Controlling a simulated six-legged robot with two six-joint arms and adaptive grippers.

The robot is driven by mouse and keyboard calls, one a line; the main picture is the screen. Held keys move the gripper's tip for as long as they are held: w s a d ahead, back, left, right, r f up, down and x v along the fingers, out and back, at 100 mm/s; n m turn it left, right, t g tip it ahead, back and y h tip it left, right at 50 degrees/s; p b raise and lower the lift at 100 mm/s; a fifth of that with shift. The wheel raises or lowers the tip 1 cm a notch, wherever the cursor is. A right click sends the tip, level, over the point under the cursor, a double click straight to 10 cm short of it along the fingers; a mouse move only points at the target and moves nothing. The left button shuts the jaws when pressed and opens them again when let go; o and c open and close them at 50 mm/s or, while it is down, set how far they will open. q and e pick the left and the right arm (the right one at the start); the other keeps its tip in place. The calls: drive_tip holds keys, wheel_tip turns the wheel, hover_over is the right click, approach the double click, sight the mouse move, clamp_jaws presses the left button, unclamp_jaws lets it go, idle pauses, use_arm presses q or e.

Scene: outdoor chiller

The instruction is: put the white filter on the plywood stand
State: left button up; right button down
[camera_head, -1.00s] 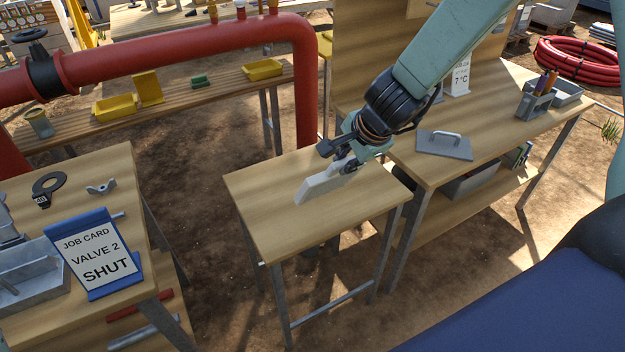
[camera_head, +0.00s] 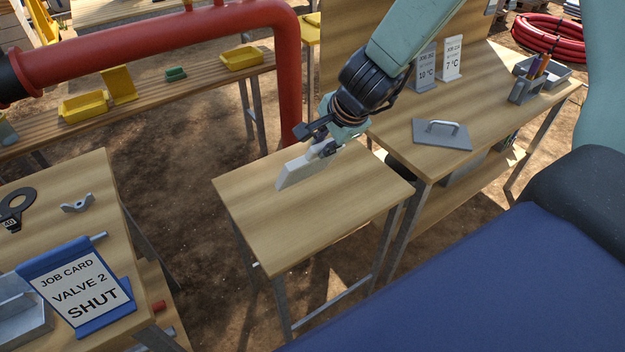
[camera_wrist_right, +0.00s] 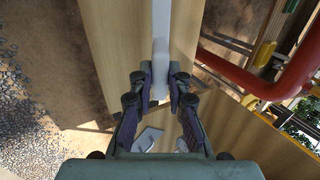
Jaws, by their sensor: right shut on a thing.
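The white filter (camera_head: 300,173) is a flat, pale slab held tilted at the end of my right arm. My right gripper (camera_head: 325,150) is shut on its upper end. The plywood stand (camera_head: 310,215) is a small wooden-topped table with metal legs, and the filter overlaps the back half of its top. I cannot tell whether the filter touches the top. In the right wrist view, the filter (camera_wrist_right: 161,55) sits between the fingertips of my right gripper (camera_wrist_right: 160,85), with the wooden stand top (camera_wrist_right: 118,45) behind it. My left gripper is not in view.
A bench on the right holds a grey plate with a handle (camera_head: 442,134), number cards (camera_head: 426,70) and a pen holder (camera_head: 529,88). A left bench carries a job card (camera_head: 75,290). A red pipe (camera_head: 150,45) runs behind the stand. The stand's front part is clear.

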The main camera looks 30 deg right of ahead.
wheel_tip(320, 180, down, 10)
drive_tip(key=b, duration=0.7)
drive_tip(key=shift+s+d+r, duration=0.2)
drive_tip(key=shift+s+r, duration=0.05)
drive_tip(key=shift+s, duration=0.05)
drive_tip(key=c, duration=1.7)
unclamp_jaws()
drive_tip(key=shift+a, duration=0.1)
drive_tip(key=shift+c, duration=0.2)
drive_tip(key=o, duration=0.4)
drive_tip(key=shift+s, duration=0.1)
drive_tip(key=shift+o, duration=0.2)
